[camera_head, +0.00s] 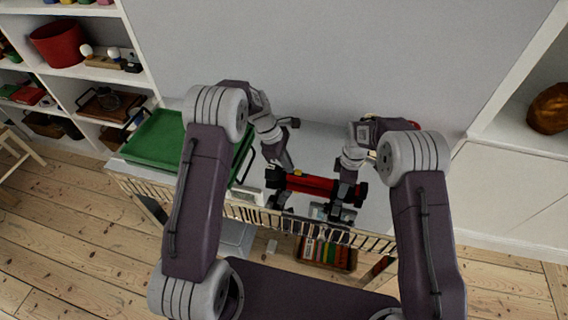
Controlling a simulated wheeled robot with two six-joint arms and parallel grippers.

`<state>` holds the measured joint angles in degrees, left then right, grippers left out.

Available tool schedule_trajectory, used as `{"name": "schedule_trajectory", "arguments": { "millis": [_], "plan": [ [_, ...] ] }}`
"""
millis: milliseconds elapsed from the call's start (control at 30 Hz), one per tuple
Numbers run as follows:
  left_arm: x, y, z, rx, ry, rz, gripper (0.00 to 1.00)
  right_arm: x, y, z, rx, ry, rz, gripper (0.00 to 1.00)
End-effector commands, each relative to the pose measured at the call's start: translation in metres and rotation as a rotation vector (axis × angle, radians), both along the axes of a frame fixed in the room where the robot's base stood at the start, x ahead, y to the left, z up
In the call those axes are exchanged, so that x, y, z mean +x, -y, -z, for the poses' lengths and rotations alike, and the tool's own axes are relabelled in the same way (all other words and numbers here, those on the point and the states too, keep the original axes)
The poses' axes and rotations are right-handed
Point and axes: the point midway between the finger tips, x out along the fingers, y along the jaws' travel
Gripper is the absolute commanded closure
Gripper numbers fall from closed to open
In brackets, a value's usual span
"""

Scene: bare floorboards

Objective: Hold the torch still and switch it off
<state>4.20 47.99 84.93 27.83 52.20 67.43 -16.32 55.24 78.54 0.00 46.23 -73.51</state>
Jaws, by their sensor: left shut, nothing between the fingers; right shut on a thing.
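The torch (312,185) is red with black ends. It lies roughly level across the picture, above the white table, with a small yellow part on its upper side near the left end. My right gripper (345,192) is shut on the torch near its right end. My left gripper (288,166) is shut and empty, with its tip close to the yellow part. I cannot tell whether it touches it. Whether the torch is lit does not show.
A green tray (152,143) stands on the left of the table (318,140). A small white box lies left of the torch. A slatted rail (240,213) runs along the table's front edge. Shelves (75,72) stand at the left, a wall behind.

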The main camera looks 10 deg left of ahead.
Motion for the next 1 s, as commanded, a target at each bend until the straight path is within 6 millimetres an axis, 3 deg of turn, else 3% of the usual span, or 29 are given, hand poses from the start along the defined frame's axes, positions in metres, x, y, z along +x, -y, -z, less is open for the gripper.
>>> {"name": "schedule_trajectory", "arguments": {
  "millis": [133, 500, 1000],
  "plan": [
    [-0.001, 0.021, 0.0, -0.002, -0.001, 0.003, 1.0, 0.0, 0.0, 0.0, -0.001, -0.001, -0.001, 1.0],
    [-0.001, 0.022, -0.004, -0.006, -0.002, 0.001, 1.0, 0.0, -0.002, 0.0, 0.003, 0.0, -0.001, 1.0],
    [0.0, -0.014, -0.085, 0.0, 0.003, -0.001, 1.0, -0.001, -0.001, 0.001, 0.001, -0.001, 0.0, 1.0]
  ]
}}
